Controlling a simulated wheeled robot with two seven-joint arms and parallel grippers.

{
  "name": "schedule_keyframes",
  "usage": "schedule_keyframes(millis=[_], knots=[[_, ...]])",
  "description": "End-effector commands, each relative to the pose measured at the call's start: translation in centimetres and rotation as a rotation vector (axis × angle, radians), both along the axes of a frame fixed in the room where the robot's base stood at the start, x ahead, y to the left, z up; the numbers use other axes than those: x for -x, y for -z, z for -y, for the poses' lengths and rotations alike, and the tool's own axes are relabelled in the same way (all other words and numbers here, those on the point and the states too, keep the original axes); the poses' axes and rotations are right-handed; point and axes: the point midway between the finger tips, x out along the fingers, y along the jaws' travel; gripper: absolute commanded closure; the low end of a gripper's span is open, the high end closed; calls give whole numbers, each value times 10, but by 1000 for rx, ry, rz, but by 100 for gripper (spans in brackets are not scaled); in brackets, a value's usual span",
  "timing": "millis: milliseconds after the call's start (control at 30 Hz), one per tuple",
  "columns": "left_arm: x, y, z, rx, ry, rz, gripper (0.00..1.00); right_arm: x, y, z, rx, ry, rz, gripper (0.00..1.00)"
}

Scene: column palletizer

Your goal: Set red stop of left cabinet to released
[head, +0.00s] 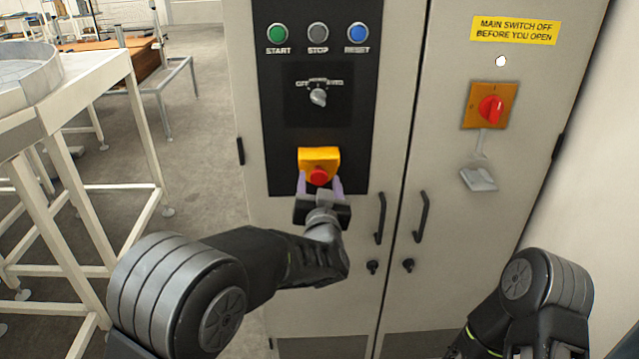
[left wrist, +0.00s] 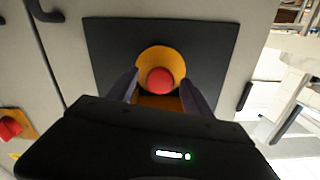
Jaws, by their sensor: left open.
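The red stop (head: 319,176) is a round red button on a yellow housing (head: 318,155), low on the black panel of the left cabinet (head: 400,100). My left gripper (head: 320,184) is open just in front of it, its two pale purple fingers pointing at the housing, one to each side of the button. In the left wrist view the red button (left wrist: 160,81) shows centred between the open fingers (left wrist: 159,90), and I cannot tell whether they touch anything. My right arm shows at the lower right of the head view; its gripper is out of sight.
Above the stop are a grey selector knob (head: 318,97) and green, grey and blue buttons (head: 317,33). The right door carries a red rotary switch (head: 490,109) and a padlock-like tag (head: 478,179). A white frame table (head: 70,130) stands left.

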Motion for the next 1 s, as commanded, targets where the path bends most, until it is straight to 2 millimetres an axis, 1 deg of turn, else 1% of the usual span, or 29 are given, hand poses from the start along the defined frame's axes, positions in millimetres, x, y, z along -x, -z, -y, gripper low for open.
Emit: schedule_keyframes(millis=[167,267,367,600,700,800,1000], knots=[[1,0,0,0,0,0,41,0,1,0,0,0,0,64],[8,1,0,1,0,0,41,0,3,0,0,0,0,64],[20,1,1,2,1,0,41,-1,6,0,-1,-1,1,64],[60,2,3,2,1,0,41,-2,15,-1,-3,-1,5,64],[72,1,4,1,1,1,41,-2,16,-1,-4,-2,6,64],[78,0,4,0,1,0,41,-2,17,-1,-4,-2,7,64],[78,0,4,0,0,0,41,-2,16,-1,-5,-2,7,64]])
